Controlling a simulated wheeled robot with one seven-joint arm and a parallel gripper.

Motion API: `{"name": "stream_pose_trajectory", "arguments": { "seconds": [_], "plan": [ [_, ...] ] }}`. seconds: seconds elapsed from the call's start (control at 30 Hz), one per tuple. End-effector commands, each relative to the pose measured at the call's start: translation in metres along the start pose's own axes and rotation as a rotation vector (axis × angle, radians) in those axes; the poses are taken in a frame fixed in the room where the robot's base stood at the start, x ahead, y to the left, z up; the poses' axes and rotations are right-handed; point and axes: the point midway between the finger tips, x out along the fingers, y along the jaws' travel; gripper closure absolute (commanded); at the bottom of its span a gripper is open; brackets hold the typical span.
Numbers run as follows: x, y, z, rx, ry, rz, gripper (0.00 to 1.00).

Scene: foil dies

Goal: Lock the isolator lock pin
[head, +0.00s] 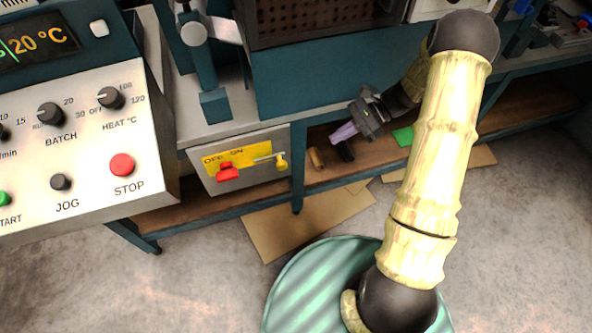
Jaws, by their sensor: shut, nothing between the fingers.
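The isolator box (247,182) is a grey panel under the bench, with a yellow OFF/ON label (251,156). The lock pin appears as a thin metal rod (264,157) with a yellow knob (281,163) at the panel's right side. Whether the pin engages the handle is too small to tell. My gripper (345,133) has purple fingers, shut and empty, pointing left. In the picture it is right of the yellow knob and apart from it.
A control panel (85,150) with knobs and a red STOP button fills the left. Beneath the bench, a shelf (330,175) holds a small brown roll (316,158), a dark object (346,151) and a green piece (403,136). Cardboard (300,222) lies on the floor.

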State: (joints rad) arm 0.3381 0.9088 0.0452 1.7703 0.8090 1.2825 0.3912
Motion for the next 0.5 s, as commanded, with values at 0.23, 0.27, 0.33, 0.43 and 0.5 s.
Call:
{"name": "stream_pose_trajectory", "arguments": {
  "seconds": [0.23, 0.27, 0.33, 0.43, 0.5],
  "plan": [
    [0.0065, -0.0108, -0.0217, 0.054, -0.086, -0.042, 1.0],
    [0.0062, -0.0108, -0.0211, 0.053, -0.086, -0.042, 1.0],
    [0.006, -0.0105, -0.0206, 0.053, -0.085, -0.041, 1.0],
    [0.0061, -0.0103, -0.0207, 0.052, -0.084, -0.04, 1.0],
    [0.0071, -0.0103, -0.0207, 0.052, -0.083, -0.04, 1.0]
  ]
}}
